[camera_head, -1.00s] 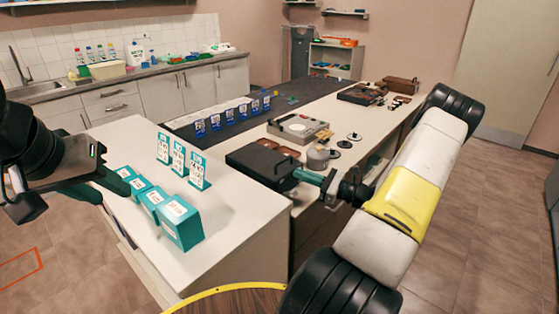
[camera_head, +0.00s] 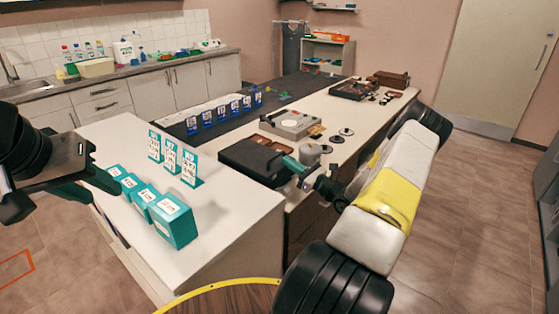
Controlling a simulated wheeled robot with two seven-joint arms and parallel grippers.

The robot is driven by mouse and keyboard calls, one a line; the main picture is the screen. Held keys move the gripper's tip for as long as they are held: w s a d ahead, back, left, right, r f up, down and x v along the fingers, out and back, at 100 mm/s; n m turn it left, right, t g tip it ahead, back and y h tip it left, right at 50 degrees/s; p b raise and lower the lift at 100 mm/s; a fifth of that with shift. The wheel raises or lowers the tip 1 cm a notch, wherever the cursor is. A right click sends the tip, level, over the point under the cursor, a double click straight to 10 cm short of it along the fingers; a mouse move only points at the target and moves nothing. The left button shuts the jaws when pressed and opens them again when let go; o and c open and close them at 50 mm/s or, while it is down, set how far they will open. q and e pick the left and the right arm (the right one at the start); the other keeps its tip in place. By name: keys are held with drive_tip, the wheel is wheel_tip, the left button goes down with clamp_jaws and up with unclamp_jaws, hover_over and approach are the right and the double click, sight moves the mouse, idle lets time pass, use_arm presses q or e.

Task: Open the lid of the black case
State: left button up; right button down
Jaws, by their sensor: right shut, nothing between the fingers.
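The black case (camera_head: 246,159) lies on the white counter, its lid looking flat and closed. My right gripper (camera_head: 287,161) is at the right end of the case, its teal fingers shut with nothing between them. The fingers overlap the case's right edge in the picture, and I cannot tell whether they touch the lid. The gripper hides part of that edge. My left gripper (camera_head: 88,187) is at the left, its teal fingers apart and empty, beside the teal boxes and away from the case.
Several teal boxes (camera_head: 172,221) and teal-white cards (camera_head: 190,169) stand left of the case. A grey device (camera_head: 291,123) sits behind it, with a round grey container (camera_head: 310,154) and dark discs (camera_head: 346,132) to the right. Blue cards (camera_head: 207,119) stand on the dark mat.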

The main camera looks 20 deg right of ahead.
drive_tip(key=shift+w+a, duration=0.15)
drive_tip(key=shift+w, duration=0.05)
drive_tip(key=shift+r, duration=0.15)
